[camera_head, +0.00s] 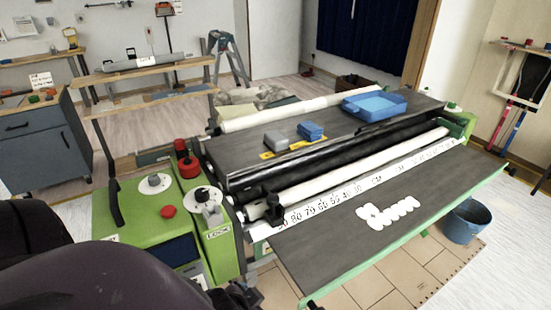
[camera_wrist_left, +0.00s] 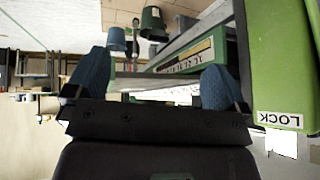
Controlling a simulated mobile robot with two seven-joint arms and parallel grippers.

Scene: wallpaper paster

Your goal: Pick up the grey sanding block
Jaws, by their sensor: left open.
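The grey sanding block (camera_head: 276,138) sits on the dark top surface of the green pasting machine (camera_head: 225,160), toward its left end. It lies just left of a blue block (camera_head: 310,130), with a yellow strip at its front. My left gripper (camera_wrist_left: 153,76) is open, with its two blue fingertips apart and nothing between them. In the head view, part of it shows low at the bottom edge, below the machine's green end housing and well away from the block. The block does not show in the left wrist view. My right gripper is not in view.
A blue tray (camera_head: 374,104) stands on the machine's top at the right. White rollers run along it. Red and grey knobs rise from the green housing (camera_head: 150,217). A dark front board (camera_head: 330,240) carries white pieces. A blue bucket (camera_head: 466,222) stands at the right.

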